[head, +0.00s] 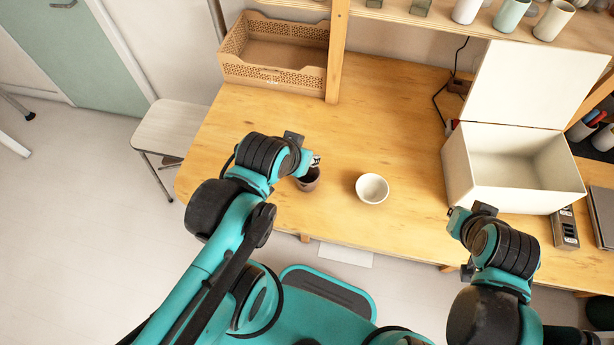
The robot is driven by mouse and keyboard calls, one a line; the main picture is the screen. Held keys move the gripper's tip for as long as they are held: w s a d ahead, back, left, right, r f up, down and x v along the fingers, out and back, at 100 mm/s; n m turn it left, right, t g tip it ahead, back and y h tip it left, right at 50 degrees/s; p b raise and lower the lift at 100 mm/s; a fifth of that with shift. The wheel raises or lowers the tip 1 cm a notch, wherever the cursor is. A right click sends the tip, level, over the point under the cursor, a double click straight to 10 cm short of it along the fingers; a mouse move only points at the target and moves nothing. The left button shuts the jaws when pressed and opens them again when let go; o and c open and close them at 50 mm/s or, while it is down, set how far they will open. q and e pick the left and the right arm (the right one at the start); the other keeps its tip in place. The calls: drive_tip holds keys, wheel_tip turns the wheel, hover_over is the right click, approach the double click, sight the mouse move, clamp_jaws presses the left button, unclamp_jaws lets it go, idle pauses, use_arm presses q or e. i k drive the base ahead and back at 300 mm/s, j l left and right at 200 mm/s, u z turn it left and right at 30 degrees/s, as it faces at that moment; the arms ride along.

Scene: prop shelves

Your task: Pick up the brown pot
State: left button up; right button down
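The brown pot (309,182) is a small dark round pot standing on the wooden table. My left gripper (314,163) is right at the pot's upper rim, over its back edge. The fingers are small and partly hidden by my wrist, so I cannot tell whether they are apart or closed on the rim. My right gripper (457,221) is at the table's front edge, in front of the white box and well away from the pot. Its fingers are not clear.
A white bowl (372,188) stands to the right of the pot. An open white box (520,195) with a raised lid is at the right. A tan perforated basket (272,70) sits at the back left. The table (390,110) is clear behind the bowl.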

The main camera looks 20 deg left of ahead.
sight(307, 179)
drive_tip(key=i+u, duration=0.15)
drive_tip(key=u, duration=0.8)
